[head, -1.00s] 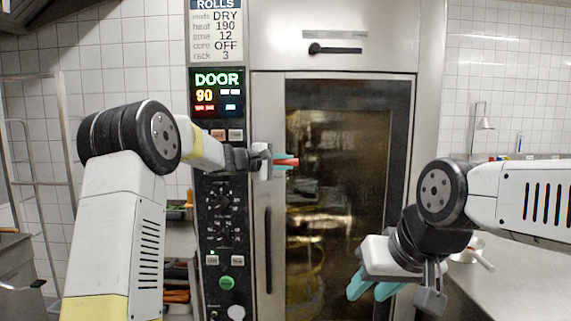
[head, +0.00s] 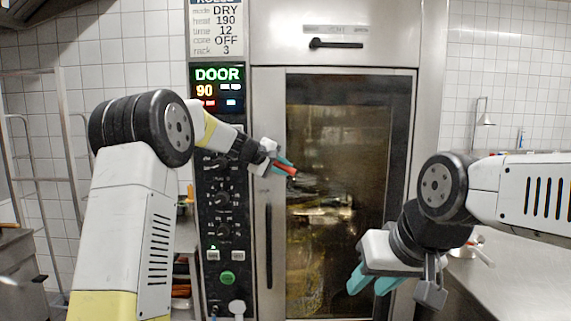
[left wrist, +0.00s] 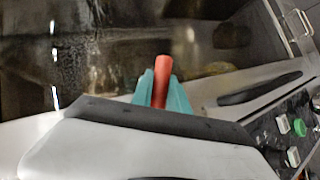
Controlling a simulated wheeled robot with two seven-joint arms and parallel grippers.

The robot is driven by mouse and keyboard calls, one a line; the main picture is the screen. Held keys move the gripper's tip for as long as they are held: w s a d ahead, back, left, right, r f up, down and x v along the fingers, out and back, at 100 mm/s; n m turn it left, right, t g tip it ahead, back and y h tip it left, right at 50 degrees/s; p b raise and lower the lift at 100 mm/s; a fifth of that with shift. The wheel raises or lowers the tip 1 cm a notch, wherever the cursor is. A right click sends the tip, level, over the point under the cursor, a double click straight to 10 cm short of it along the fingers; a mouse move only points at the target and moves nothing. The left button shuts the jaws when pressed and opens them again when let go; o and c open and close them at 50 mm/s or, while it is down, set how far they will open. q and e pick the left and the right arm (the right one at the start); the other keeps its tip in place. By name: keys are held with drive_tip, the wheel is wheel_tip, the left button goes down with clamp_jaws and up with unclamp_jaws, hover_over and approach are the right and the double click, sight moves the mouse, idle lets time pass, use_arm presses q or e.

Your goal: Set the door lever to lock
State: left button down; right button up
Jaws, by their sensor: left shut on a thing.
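The red door lever (head: 290,170) sits at the upper left edge of the oven door (head: 345,200) and points right and slightly down. My left gripper (head: 286,168) is shut on it, its teal fingers on both sides. In the left wrist view the red lever (left wrist: 162,72) stands out between the teal fingertips (left wrist: 162,92); its base is hidden by the gripper. My right gripper (head: 374,282) is open and empty in front of the lower right of the door.
A dark vertical handle (head: 268,248) runs down the door's left side. The control panel (head: 222,200) with knobs and a lit display (head: 218,88) stands left of it. A black handle (head: 335,44) is above the door. A steel counter (head: 505,282) lies at right.

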use_arm(q)
drive_tip(key=a+f+m+y, duration=0.1)
drive_tip(key=y, duration=0.1)
drive_tip(key=a+f+m+g+y, duration=0.1)
drive_tip(key=f+m+y, duration=0.1)
drive_tip(key=y, duration=0.1)
drive_tip(key=shift+a, duration=0.3)
drive_tip(key=shift+a+f+m+y, duration=0.2)
drive_tip(key=shift+a+m+y, duration=0.2)
drive_tip(key=shift+a+y, duration=0.35)
drive_tip(key=shift+a+f+m+y, duration=0.2)
drive_tip(key=shift+a+m+y, duration=0.2)
drive_tip(key=shift+a+y, duration=0.35)
drive_tip(key=shift+a+f+m+y, duration=0.2)
drive_tip(key=shift+a+m+y, duration=0.25)
drive_tip(key=shift+y, duration=0.45)
drive_tip(key=shift+a, duration=0.1)
drive_tip(key=c, duration=1.3)
unclamp_jaws()
drive_tip(key=shift+r, duration=0.1)
